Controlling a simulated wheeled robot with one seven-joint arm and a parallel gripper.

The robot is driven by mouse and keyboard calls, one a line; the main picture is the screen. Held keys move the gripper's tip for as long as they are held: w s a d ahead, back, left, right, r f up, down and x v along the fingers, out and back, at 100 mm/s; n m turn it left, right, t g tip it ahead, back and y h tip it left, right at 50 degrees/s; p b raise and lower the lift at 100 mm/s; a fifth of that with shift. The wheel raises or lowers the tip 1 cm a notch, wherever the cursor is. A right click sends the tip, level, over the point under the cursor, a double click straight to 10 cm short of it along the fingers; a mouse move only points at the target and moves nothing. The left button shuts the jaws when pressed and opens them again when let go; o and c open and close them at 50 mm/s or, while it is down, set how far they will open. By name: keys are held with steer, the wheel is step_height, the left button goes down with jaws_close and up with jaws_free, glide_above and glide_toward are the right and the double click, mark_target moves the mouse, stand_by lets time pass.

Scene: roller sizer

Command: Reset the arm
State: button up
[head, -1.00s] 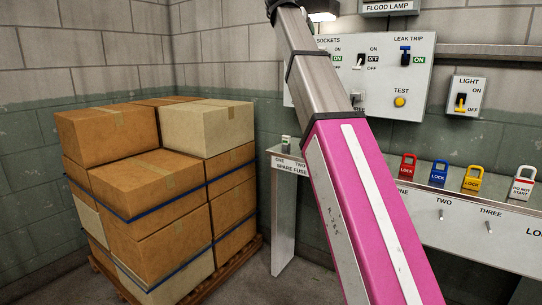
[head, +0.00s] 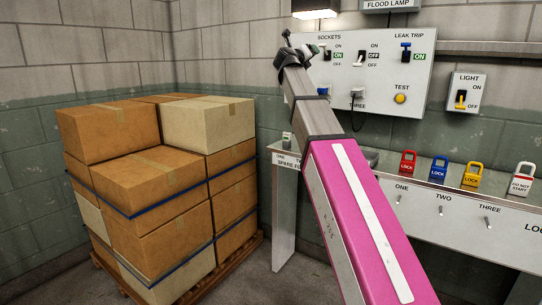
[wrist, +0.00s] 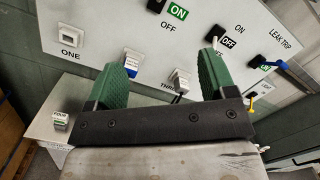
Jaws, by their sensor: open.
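My gripper (head: 301,50) is at the end of my raised pink and grey arm, in front of the left part of the wall switch panel (head: 420,84). In the wrist view its two green fingers (wrist: 165,68) stand wide apart with nothing held between them. Behind them that view shows the panel with socket one (wrist: 70,36), socket three (wrist: 180,78) and several ON/OFF switches. I cannot tell how far the fingertips are from the panel.
Strapped boxes (head: 150,180) stand on a pallet at the left. A metal shelf (head: 490,196) at the right holds red (head: 408,163), blue (head: 438,169), yellow (head: 472,175) and white (head: 522,180) padlocks. A small fuse-like item (head: 287,140) stands at the shelf's left end. A lamp (head: 315,8) hangs above.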

steer(key=s+a+f+n+g+y, duration=0.15)
steer(key=f+n+y, duration=0.35)
steer(key=f+n, duration=0.65)
steer(key=s+a+f+n+y, duration=0.1)
steer(key=a+f+n+y, duration=0.35)
steer(key=f, duration=1.25)
steer(key=s+a+f+n+y, duration=0.1)
steer(key=f+n+y, duration=0.5)
steer(key=f+n, duration=0.7)
steer(key=s+d+f+n+g+h, duration=0.1)
steer(key=s+d+f+n+g, duration=0.15)
steer(key=s+f, duration=0.5)
steer(key=s+d+f+n+g+h, duration=0.15)
steer(key=s+f+g, duration=0.3)
steer(key=f, duration=0.55)
steer(key=s+d+f+n+g, duration=0.1)
steer(key=s+d+f+g, duration=0.2)
steer(key=s+f, duration=0.45)
steer(key=s+d+f+n+g+h, duration=0.1)
steer(key=s+d+f+g, duration=0.3)
steer(key=s+f, duration=0.4)
steer(key=shift+s+d+g+h, duration=0.35)
steer(key=shift+s+h, duration=0.15)
steer(key=shift+h, duration=0.3)
